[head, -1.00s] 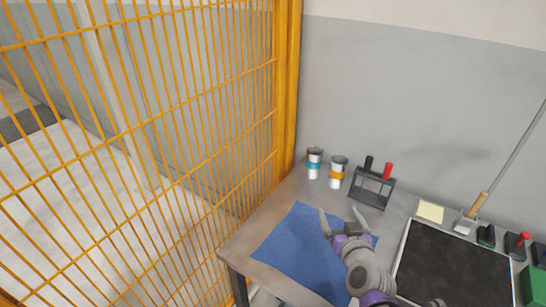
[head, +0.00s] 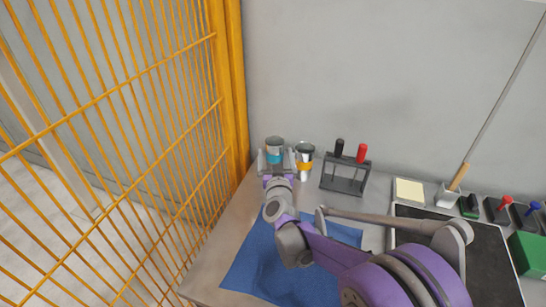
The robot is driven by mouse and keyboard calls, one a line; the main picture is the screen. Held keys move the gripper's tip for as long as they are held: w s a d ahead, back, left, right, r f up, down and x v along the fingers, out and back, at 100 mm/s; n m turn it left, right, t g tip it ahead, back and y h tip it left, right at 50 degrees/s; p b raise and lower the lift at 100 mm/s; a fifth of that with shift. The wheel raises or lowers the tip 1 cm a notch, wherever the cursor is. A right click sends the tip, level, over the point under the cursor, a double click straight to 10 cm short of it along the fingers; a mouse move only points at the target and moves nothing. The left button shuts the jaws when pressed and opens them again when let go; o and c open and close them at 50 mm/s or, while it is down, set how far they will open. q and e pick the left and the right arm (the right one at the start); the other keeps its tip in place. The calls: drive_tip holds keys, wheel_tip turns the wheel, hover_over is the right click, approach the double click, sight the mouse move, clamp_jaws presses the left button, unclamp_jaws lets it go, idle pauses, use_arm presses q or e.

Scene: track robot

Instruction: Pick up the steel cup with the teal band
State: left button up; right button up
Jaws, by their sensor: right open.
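The steel cup with the teal band (head: 274,143) stands at the back left of the grey table, close to the yellow mesh fence. My right gripper (head: 277,158) is open, and its fingers appear to either side of this cup in the picture. The gripper hides the cup's lower part, and I cannot tell whether the fingers touch it. A similar steel cup with an orange band (head: 304,152) stands just to the right, close to the right finger. My left gripper is not in view.
The yellow fence (head: 228,90) runs along the left. A dark rack (head: 344,178) with a black and a red handle stands right of the cups. A blue cloth (head: 262,268) lies in front. A black tray (head: 490,255) and a yellow pad (head: 408,191) are at right.

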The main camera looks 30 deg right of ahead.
sight(274, 144)
drive_tip(key=x, duration=0.5)
drive_tip(key=shift+w+d+f, duration=0.1)
drive_tip(key=shift+w+d, duration=0.15)
drive_tip(key=shift+w, duration=0.05)
clamp_jaws()
